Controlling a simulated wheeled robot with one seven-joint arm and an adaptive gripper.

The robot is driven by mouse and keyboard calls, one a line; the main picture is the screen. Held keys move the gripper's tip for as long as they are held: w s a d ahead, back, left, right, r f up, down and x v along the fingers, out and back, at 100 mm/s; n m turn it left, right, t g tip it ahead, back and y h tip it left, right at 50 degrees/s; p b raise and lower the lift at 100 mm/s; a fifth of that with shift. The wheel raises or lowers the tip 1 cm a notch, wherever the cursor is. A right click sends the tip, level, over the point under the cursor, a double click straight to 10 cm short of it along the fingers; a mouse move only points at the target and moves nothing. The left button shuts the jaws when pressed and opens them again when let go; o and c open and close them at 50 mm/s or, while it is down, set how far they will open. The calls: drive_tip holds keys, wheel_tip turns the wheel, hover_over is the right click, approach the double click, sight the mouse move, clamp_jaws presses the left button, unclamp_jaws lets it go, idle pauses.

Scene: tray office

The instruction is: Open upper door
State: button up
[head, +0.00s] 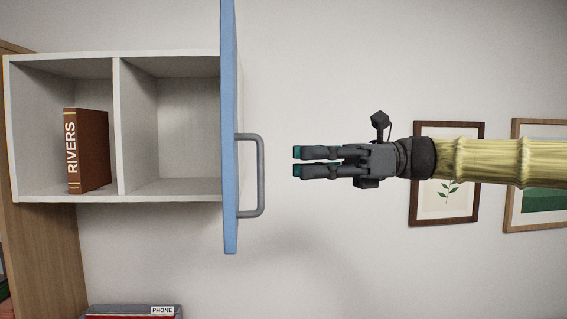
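The blue upper door (229,120) stands swung out from the right side of the white wall cabinet (117,128), seen almost edge-on. The cabinet's front is uncovered and its two compartments show. A grey bar handle (261,175) is on the door's right-hand face. My gripper (297,162) is to the right of the handle, apart from it, with its fingers pointing left. A narrow gap shows between the teal-tipped fingers, and nothing is between them.
A brown book marked RIVERS (88,150) stands in the left compartment. A wooden panel (42,245) is at the left. A box labelled PHONE (135,311) is at the bottom edge. Framed pictures (419,185) hang behind my arm. Free space lies between handle and gripper.

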drive_tip(key=shift+v, duration=1.75)
drive_tip(key=shift+a, duration=0.1)
drive_tip(key=w+a+f+t+h+b, duration=0.1)
drive_tip(key=w+a+f+h+b, duration=0.15)
drive_tip(key=f, duration=1.35)
drive_tip(key=w+a+f+m+t+h+b, duration=0.1)
drive_tip(key=w+a+f+t, duration=0.15)
drive_tip(key=f, duration=1.35)
drive_tip(key=w+a+f+t+h+b, duration=0.1)
drive_tip(key=a+f+h+b, duration=0.15)
drive_tip(key=f, duration=1.25)
drive_tip(key=s+d+f+n+h+b, duration=0.15)
drive_tip(key=s+f, duration=0.35)
drive_tip(key=f, duration=0.8)
drive_tip(key=s+d+f+n+h+b, duration=0.1)
drive_tip(key=s+d+f+n+h, duration=0.3)
drive_tip(key=f, duration=0.9)
drive_tip(key=s+d+f+h+b, duration=0.15)
drive_tip(key=s+f, duration=0.45)
drive_tip(key=f, duration=0.8)
drive_tip(key=s+d+f+n+h+b, duration=0.2)
drive_tip(key=s+d+f+n, duration=0.3)
drive_tip(key=s, duration=0.5)
drive_tip(key=s+d+f+n+h+b, duration=0.2)
drive_tip(key=s+d+f+n, duration=0.3)
drive_tip(key=s+f, duration=0.5)
drive_tip(key=shift+d+f+b, duration=0.15)
drive_tip(key=shift+d+b, duration=0.4)
drive_tip(key=shift+d, duration=0.55)
